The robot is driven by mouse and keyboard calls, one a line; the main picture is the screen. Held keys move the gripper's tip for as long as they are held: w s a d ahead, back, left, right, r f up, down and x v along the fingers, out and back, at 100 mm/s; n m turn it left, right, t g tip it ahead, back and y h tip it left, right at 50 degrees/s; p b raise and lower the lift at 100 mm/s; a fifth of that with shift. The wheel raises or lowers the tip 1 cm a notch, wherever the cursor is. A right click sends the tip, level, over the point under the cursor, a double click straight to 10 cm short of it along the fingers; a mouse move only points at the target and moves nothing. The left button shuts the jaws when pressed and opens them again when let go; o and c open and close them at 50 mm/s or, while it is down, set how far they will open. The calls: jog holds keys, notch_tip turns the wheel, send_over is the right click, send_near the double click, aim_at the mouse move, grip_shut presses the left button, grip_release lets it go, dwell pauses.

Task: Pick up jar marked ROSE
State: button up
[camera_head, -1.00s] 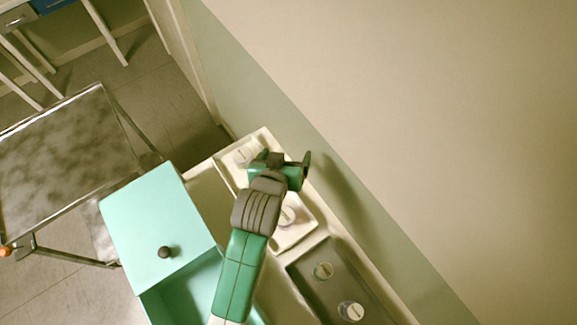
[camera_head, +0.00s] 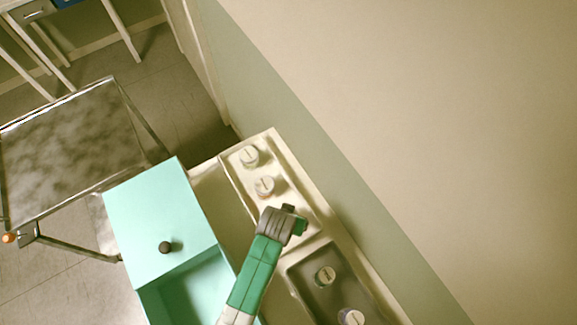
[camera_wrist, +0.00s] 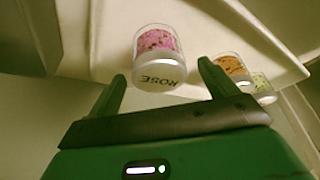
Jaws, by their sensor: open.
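The jar marked ROSE (camera_wrist: 158,55) has pink contents in clear glass and a pale lid with dark lettering. In the wrist view it lies between the two fingers of my gripper (camera_wrist: 162,72), toward their tips, with a gap visible on both sides. The fingers are open and hold nothing. In the head view my gripper (camera_head: 297,224) is over the near end of the cream tray (camera_head: 229,167), and the ROSE jar is hidden behind my arm there.
An orange jar (camera_wrist: 230,68) and a green jar (camera_wrist: 262,88) stand right of the ROSE jar. A dark tray (camera_head: 307,296) with jars is nearby. A mint box (camera_head: 160,215) stands left of the trays, and a wall (camera_head: 400,130) rises on the right.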

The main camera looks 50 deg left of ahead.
jog(key=shift+w+a+f, duration=0.1)
jog(key=shift+w+f, duration=0.05)
jog(key=shift+f, duration=0.4)
jog(key=shift+c, duration=0.4)
jog(key=c, duration=1.1)
notch_tip(320, 180, up, 10)
jog(key=shift+r+p, duration=0.1)
jog(key=shift+p, duration=0.6)
